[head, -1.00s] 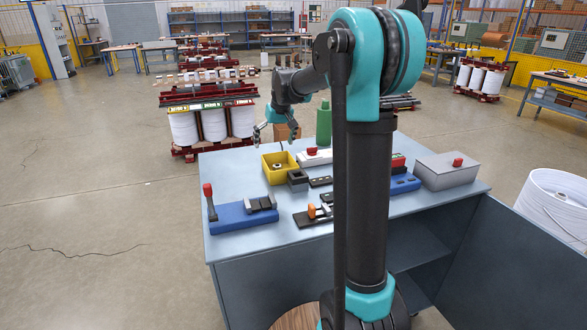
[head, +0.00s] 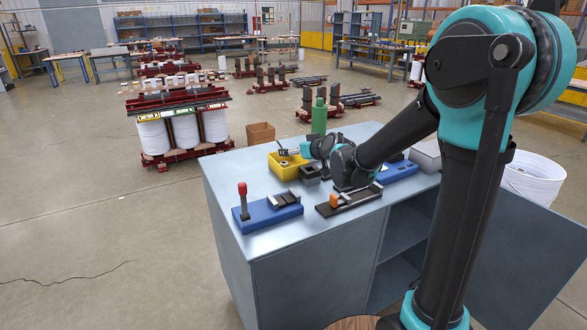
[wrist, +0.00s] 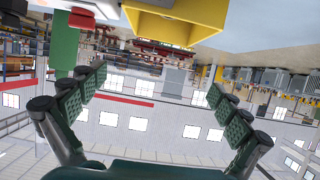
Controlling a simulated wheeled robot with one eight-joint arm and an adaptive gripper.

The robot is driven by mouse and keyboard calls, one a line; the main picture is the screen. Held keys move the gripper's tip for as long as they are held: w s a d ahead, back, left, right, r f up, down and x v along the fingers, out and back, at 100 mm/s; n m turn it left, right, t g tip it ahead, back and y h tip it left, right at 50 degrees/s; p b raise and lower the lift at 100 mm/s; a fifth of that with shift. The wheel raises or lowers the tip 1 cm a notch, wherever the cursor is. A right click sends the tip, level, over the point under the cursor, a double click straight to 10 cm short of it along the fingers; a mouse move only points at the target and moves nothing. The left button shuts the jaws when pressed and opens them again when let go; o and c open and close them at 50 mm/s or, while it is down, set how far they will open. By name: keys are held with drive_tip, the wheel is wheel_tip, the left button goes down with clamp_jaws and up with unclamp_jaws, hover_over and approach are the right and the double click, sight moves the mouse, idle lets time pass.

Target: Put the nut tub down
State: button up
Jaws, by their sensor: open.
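The nut tub, a yellow open box (head: 285,170), stands upright on the grey-blue workbench (head: 240,172) near its back edge. In the wrist view the tub (wrist: 190,14) shows upside down at the top edge, beyond the fingers. My gripper (head: 300,150) is just to the right of and partly above the tub in the head view, with my wrist hiding some of the bench. In the wrist view my gripper (wrist: 158,82) has its two fingers spread wide with nothing between them. The tub's contents are too small to make out.
A green bottle (head: 319,115) stands behind my gripper. A dark grey block (head: 310,175) sits close to the tub. A blue fixture with a red-knobbed lever (head: 268,212) and a dark clamp plate (head: 348,202) lie toward the front. The bench's left strip is clear.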

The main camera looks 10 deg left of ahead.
sight(291, 173)
wheel_tip(291, 173, down, 6)
drive_tip(key=shift+r, duration=0.1)
drive_tip(key=shift+x, duration=3.75)
drive_tip(key=shift+r, duration=0.1)
drive_tip(key=c, duration=1)
drive_tip(key=shift+r, duration=0.1)
